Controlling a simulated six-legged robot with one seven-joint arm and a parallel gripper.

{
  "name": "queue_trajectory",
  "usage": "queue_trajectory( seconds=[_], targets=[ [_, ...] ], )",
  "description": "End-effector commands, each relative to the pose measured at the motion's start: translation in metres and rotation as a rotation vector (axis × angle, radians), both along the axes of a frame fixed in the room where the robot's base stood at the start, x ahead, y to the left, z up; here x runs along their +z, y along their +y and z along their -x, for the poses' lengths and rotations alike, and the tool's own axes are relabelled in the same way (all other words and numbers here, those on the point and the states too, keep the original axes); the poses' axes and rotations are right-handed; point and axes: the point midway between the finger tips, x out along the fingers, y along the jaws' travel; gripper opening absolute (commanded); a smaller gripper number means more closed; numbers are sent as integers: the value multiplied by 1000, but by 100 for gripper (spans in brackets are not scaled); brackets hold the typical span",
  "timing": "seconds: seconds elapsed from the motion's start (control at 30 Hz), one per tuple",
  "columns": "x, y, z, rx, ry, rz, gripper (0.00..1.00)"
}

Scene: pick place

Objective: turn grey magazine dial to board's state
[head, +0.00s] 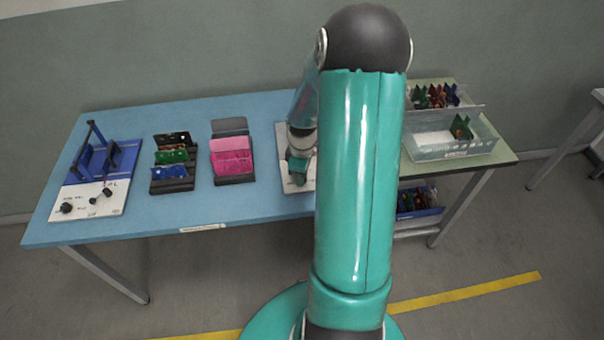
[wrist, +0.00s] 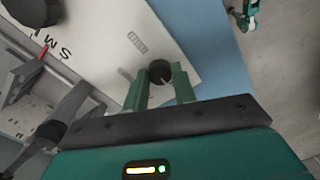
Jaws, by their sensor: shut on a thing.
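My gripper (wrist: 160,88) is shut on a small dark round knob (wrist: 159,71) on a pale panel (wrist: 185,35). In the head view, my gripper (head: 299,168) is down at the pale panel (head: 284,143), and my arm hides much of that station. In the wrist view, a larger dark round part (wrist: 22,14) is at the upper left. A red pointer (wrist: 42,50) and letters reading like "S M" are beside it. Faint marks lie near the gripped knob; which mark it points at cannot be told. Grey fixture parts (wrist: 35,85) are at the left edge.
On the blue table (head: 215,210), a blue fixture (head: 122,163) with a knobbed white panel (head: 85,203) stands far left. A rack with green and blue boards (head: 172,172) and a pink-filled bin (head: 233,160) are between. A clear bin (head: 445,153) stands right. The table's front strip is clear.

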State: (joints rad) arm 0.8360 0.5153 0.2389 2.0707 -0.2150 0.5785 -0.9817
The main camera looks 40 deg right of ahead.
Motion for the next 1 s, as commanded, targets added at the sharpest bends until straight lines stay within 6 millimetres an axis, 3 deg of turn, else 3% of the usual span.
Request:
queue_trajectory(
  seconds=[0.37,0.4,0.5,0.83,1.0],
  targets=[
    [1,0,-1,4,-1,1,4],
    [1,0,-1,4,-1,1,32],
    [1,0,0,3,-1,1,48],
    [3,0,0,2,-1,0,48],
    [24,-1,-1,1,-3,4,48]
  ],
)
